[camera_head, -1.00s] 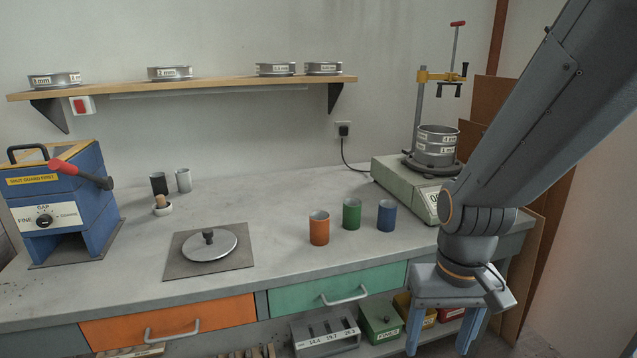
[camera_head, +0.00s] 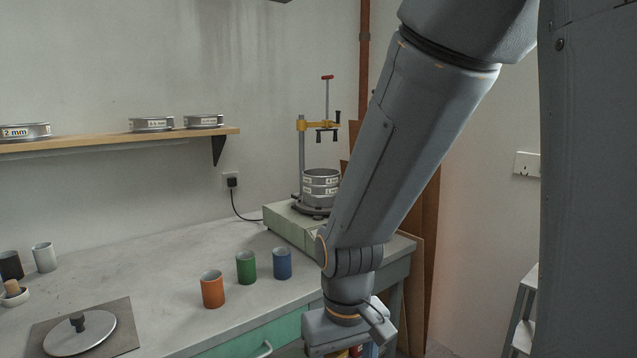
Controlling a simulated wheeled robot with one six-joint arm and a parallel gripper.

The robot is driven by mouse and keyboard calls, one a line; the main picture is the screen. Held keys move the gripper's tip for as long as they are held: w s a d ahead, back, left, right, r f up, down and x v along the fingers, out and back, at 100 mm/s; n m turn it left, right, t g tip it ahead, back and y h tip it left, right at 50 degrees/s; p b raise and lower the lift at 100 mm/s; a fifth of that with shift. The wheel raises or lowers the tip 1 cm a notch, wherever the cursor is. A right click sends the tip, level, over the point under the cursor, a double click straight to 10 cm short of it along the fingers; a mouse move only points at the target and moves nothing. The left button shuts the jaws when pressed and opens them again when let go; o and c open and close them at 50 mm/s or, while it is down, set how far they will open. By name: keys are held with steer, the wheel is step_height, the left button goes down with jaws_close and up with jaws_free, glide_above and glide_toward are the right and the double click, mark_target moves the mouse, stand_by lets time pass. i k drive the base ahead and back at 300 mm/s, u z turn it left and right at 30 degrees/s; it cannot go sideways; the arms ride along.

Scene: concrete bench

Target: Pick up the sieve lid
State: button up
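The sieve lid (camera_head: 80,336) is a round, flat metal disc with a dark knob in its middle. It lies on a square grey mat (camera_head: 122,340) at the front left of the bench, and nothing covers it. My gripper (camera_head: 341,354) is at the bottom of the picture, far to the right of the lid and beyond the bench front. It points down, and its fingers are mostly cut off by the lower edge. They stand apart with nothing seen between them.
Orange (camera_head: 212,290), green (camera_head: 246,268) and blue (camera_head: 282,263) cups stand between the lid and my arm. A sieve shaker (camera_head: 290,226) with stacked sieves is at the back right. A small bowl (camera_head: 14,295) and two cups stand left. A shelf (camera_head: 190,136) carries sieves.

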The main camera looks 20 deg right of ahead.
mark_target(81, 332)
steer(key=z, duration=0.05)
steer(key=k, duration=0.4)
steer(key=u, duration=1.9)
steer(key=i, duration=0.75)
steer(key=z, duration=0.5)
steer(key=i, duration=0.85)
steer(key=z, duration=0.75)
